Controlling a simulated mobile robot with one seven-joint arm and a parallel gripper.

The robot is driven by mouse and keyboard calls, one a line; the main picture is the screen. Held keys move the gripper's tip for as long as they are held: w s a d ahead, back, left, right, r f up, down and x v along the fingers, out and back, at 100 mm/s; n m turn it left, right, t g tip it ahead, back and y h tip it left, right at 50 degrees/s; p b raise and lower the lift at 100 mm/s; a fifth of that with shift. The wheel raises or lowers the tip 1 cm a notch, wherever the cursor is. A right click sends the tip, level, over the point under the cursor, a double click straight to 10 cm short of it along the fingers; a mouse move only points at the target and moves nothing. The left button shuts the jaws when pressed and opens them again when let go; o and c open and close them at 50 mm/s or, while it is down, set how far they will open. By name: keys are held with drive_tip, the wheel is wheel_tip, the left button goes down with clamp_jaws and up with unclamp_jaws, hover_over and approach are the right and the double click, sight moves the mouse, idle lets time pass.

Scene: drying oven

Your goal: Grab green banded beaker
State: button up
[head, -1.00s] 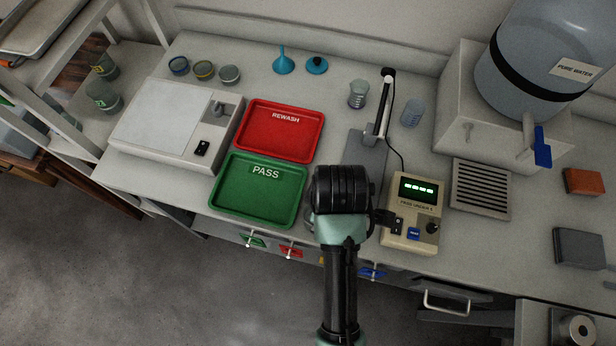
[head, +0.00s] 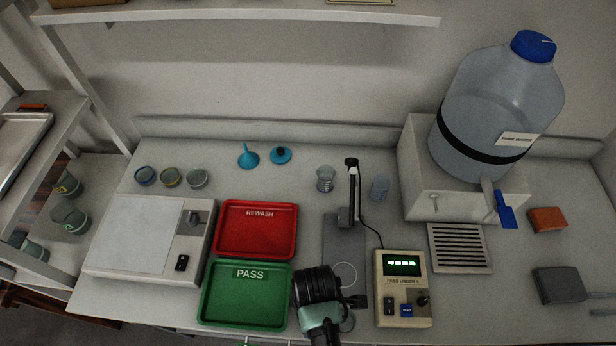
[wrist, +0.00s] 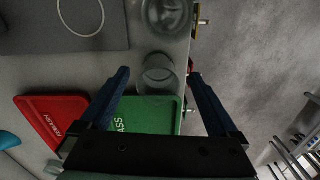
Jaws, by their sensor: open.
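My gripper (wrist: 159,73) is open and points down over the front edge of the bench. In the wrist view a clear glass beaker (wrist: 158,78) shows between and below its fingertips, beside the green PASS tray (wrist: 150,108). A second glass vessel (wrist: 167,14) stands farther along the edge. I cannot make out a green band on either one. In the head view my wrist hides most of this spot. On the left shelf a beaker with a green mark (head: 70,217) stands near one with a yellow mark (head: 67,184).
The PASS tray (head: 243,318) and red REWASH tray (head: 257,206) lie left of my arm. A stand (head: 355,195) and a display box (head: 402,265) are to its right.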

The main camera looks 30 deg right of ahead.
drive_tip(key=shift+w+a+f+p, duration=0.1)
drive_tip(key=shift+f+p, duration=0.05)
drive_tip(key=shift+f, duration=1)
drive_tip(key=shift+w+a+f+p, duration=0.1)
drive_tip(key=shift+f+p, duration=0.05)
drive_tip(key=shift+f, duration=1)
clamp_jaws()
drive_tip(key=shift+r, duration=0.15)
